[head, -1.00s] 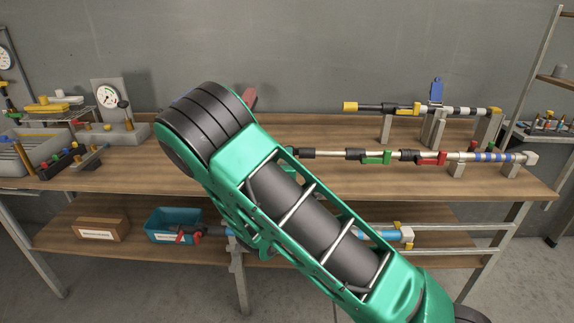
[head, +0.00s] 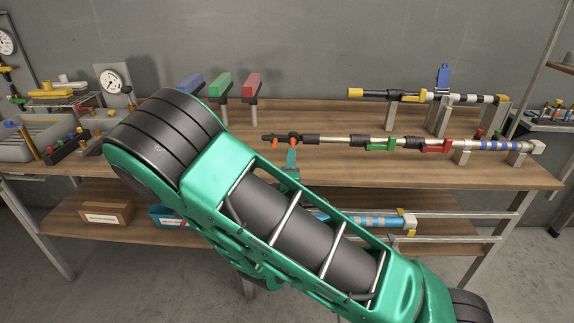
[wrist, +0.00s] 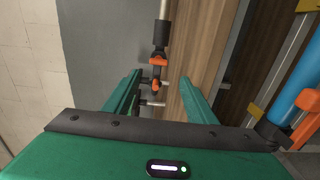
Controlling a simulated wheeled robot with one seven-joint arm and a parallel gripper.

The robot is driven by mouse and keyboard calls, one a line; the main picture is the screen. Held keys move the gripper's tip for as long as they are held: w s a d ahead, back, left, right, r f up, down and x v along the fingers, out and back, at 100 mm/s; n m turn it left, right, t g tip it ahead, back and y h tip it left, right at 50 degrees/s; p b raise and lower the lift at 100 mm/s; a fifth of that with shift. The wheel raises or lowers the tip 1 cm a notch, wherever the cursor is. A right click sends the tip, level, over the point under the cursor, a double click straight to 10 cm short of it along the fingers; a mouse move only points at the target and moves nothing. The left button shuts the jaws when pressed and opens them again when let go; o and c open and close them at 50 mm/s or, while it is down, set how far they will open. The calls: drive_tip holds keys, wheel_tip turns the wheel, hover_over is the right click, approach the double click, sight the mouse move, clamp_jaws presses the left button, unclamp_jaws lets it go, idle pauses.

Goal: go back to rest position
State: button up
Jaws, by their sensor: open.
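My gripper (wrist: 160,85) is open, its two green fingers spread apart and no object held. In the head view my large green and black arm crosses the picture, and one green fingertip (head: 291,160) shows just below the left end of the long pipe assembly (head: 345,142). That pipe lies along the workbench with black couplings, orange parts at its left end and a green and a red valve. In the wrist view its black and orange end (wrist: 158,60) shows just ahead, between the fingers in the picture; how far apart they are is unclear.
Blue, green and red blocks on posts (head: 221,85) stand behind my arm. A second pipe (head: 400,97) rests on supports at the back right of the workbench (head: 330,175). The lower shelf holds a cardboard box (head: 106,213), a teal bin and a blue pipe.

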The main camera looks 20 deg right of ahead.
drive_tip(key=s+d+m+g+h, duration=0.3)
drive_tip(key=s+d+m+g, duration=0.35)
drive_tip(key=d, duration=0.55)
drive_tip(key=s+d+m+g+h, duration=0.3)
drive_tip(key=s+d+m+g, duration=0.3)
drive_tip(key=d, duration=0.5)
drive_tip(key=s+d+f+m+g+y, duration=0.2)
drive_tip(key=s+m+g+y, duration=0.4)
drive_tip(key=s, duration=0.9)
drive_tip(key=s+a+r+m+t+y, duration=0.1)
drive_tip(key=s+a+r+y, duration=0.5)
drive_tip(key=s, duration=0.4)
drive_tip(key=shift+a+m+t+y, duration=0.3)
drive_tip(key=shift+a+m+t, duration=0.05)
drive_tip(key=shift+a, duration=0.5)
drive_tip(key=shift+s+r, duration=0.1)
